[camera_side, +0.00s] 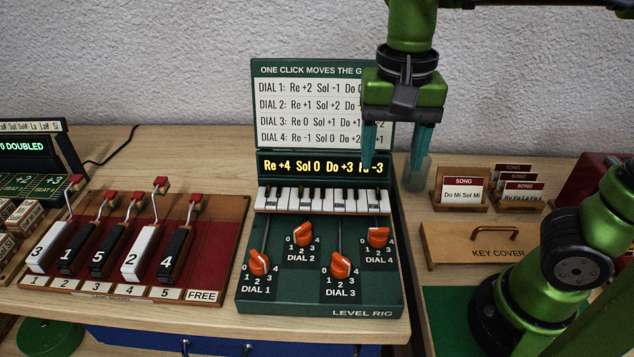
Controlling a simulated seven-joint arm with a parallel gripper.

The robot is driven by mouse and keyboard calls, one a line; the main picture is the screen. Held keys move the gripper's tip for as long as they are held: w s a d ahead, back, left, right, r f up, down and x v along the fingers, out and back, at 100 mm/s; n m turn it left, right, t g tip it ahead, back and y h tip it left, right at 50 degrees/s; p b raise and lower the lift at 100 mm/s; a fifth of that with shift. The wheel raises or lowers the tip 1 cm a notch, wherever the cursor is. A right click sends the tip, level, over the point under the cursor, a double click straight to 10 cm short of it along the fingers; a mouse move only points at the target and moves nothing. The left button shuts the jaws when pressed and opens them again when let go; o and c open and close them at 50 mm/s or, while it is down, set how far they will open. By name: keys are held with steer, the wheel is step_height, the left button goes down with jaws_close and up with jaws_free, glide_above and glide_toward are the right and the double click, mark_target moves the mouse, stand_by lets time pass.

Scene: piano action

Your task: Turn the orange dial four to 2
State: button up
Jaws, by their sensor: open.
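The orange dial four (379,237) is the right-most knob on the green level rig (365,297). Numbers 0 to 4 curve around its lower side. Its handle lies roughly level across the picture; I cannot tell for sure which number it points to. My gripper (396,152) is open and empty, with its teal fingers pointing down. It is above and behind dial four, apart from it, in front of the right part of the sign. It hides the ends of the sign's lines and partly covers the display's right end.
Orange dials one (259,262), two (303,233) and three (340,264) are close by. A small keyboard (322,200) and a lit display (323,166) sit behind them. A lever board (128,245) is left; song cards (462,190) and a key cover (488,246) are right.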

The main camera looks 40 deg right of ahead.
mark_target(380, 229)
step_height(380, 229, down, 15)
steer(key=shift+r, duration=0.1)
steer(key=shift+c, duration=0.4)
steer(key=c, duration=1)
